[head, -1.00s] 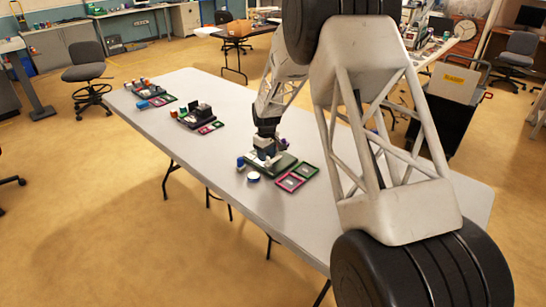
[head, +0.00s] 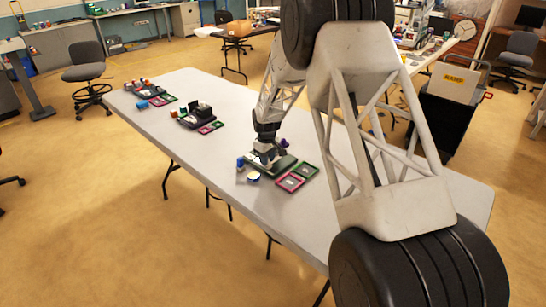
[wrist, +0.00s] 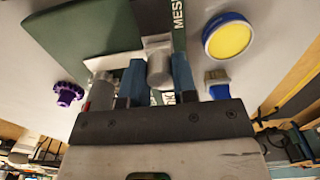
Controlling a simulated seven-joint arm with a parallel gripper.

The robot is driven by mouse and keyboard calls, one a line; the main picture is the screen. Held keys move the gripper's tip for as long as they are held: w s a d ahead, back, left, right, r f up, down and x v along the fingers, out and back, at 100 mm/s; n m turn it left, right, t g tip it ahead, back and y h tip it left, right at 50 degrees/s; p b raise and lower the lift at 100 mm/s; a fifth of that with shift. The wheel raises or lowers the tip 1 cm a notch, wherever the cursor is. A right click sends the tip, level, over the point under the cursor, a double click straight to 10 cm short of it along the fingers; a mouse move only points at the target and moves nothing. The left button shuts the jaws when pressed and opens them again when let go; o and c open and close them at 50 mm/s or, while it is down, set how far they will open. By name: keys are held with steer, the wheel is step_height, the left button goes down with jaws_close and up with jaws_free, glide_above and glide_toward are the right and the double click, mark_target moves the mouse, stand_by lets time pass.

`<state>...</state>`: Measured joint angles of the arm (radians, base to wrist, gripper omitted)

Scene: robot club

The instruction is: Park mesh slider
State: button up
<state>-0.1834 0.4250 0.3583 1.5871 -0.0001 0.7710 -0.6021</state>
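The mesh slider unit is a dark green board (wrist: 100,35) with the letters "MES" on it. Its grey post (wrist: 158,62) stands between the two blue fingers of my gripper (wrist: 157,82) in the wrist view. The fingers flank the post closely; whether they press on it I cannot tell. A second grey cylinder (wrist: 101,90) stands left of the fingers. In the head view my gripper (head: 267,146) is down over the dark green unit (head: 285,162) on the table, and the arm hides part of it. The post's lower part and the slider's track are hidden.
More devices (head: 198,116) stand farther along the white table (head: 225,165).

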mark_target(274, 170)
steer(key=shift+s+d, duration=1.3)
steer(key=shift+s, duration=0.05)
steer(key=o, duration=0.5)
steer(key=shift+r, duration=0.2)
steer(key=shift+r, duration=2.8)
